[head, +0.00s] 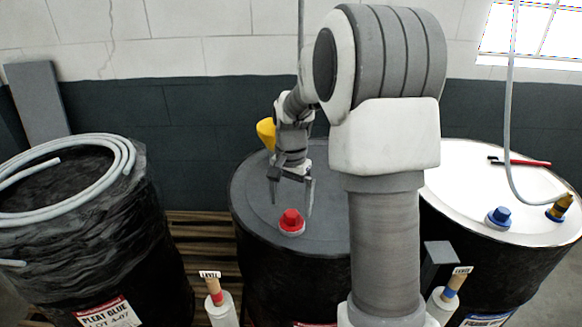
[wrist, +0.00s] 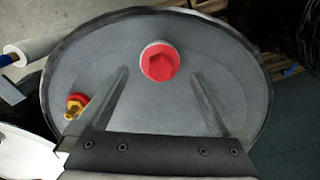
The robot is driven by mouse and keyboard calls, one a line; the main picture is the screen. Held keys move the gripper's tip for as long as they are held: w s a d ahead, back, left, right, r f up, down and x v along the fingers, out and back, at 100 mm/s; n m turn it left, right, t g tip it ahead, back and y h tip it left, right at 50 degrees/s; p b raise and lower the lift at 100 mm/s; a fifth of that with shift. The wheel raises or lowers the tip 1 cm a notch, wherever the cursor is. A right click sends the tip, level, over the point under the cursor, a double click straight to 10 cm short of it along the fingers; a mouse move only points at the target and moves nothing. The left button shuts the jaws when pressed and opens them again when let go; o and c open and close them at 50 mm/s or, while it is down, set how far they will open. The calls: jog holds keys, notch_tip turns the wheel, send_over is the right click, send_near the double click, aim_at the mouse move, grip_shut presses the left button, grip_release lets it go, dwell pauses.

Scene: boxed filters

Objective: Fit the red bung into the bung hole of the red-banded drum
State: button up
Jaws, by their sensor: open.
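The red bung (head: 291,217) has a hexagonal head and sits in a white collar on the dark grey top of the middle drum (head: 255,205). In the wrist view the red bung (wrist: 159,63) is near the rim of the round lid (wrist: 100,65). How deep it sits in the hole cannot be told. My gripper (head: 290,197) is open and points down above the bung, apart from it. In the wrist view my gripper's fingers (wrist: 160,85) are spread to either side of the lid's middle, with nothing between them.
A brass fitting with a red ring (wrist: 76,104) stands on the same lid. A white-topped drum (head: 450,190) at right bears a blue bung (head: 498,217), a hose and a red-handled tool (head: 525,162). A black-wrapped drum (head: 90,240) with a coiled hose stands left. Labelled tubes (head: 221,308) stand in front.

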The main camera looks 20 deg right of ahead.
aim_at(291, 215)
notch_tip(291, 215, up, 12)
jog(key=shift+r, duration=0.2)
dwell(0.4)
